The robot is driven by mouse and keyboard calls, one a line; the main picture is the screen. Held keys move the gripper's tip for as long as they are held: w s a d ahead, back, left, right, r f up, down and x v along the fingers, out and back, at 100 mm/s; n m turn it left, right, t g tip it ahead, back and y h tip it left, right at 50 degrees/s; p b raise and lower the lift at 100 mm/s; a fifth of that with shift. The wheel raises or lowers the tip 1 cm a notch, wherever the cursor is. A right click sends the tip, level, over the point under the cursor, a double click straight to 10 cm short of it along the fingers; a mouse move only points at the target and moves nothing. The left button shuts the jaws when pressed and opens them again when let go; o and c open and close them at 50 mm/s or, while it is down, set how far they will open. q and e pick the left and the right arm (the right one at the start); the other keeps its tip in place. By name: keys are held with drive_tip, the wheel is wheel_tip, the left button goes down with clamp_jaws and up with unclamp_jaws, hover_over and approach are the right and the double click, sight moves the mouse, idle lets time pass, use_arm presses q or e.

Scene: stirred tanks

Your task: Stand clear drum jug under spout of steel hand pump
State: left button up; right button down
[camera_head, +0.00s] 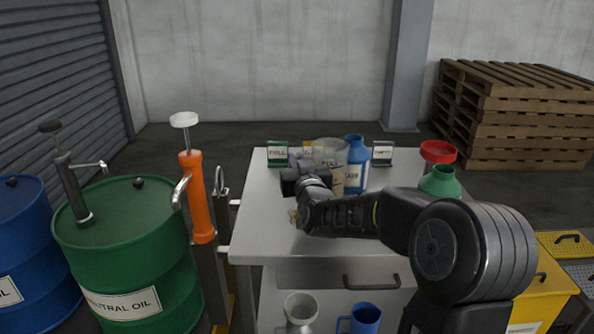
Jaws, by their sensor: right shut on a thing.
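The clear jug (329,150) is see-through and stands upright at the back middle of the grey cabinet top, partly hidden by my right gripper. My right gripper (299,178) reaches in from the right and is shut at the jug's near left side; its fingertips are hard to make out. The steel hand pump (71,190) stands upright on the green drum (125,250) at the left. Its spout (92,165) points right, over the drum's rim side. No jug shows under the spout. My left gripper is not in view.
An orange pump (196,200) with a white top stands between the drum and the cabinet (262,235). A blue bottle (356,165), small signs, and red (438,152) and green (440,182) funnels crowd the cabinet's back and right. Jugs sit low in front.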

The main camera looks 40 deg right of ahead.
drive_tip(key=shift+f, duration=0.8)
drive_tip(key=shift+f, duration=0.15)
drive_tip(key=c, duration=1.5)
unclamp_jaws()
drive_tip(key=p+v, duration=0.1)
drive_tip(key=v, duration=1.1)
drive_tip(key=shift+o, duration=0.2)
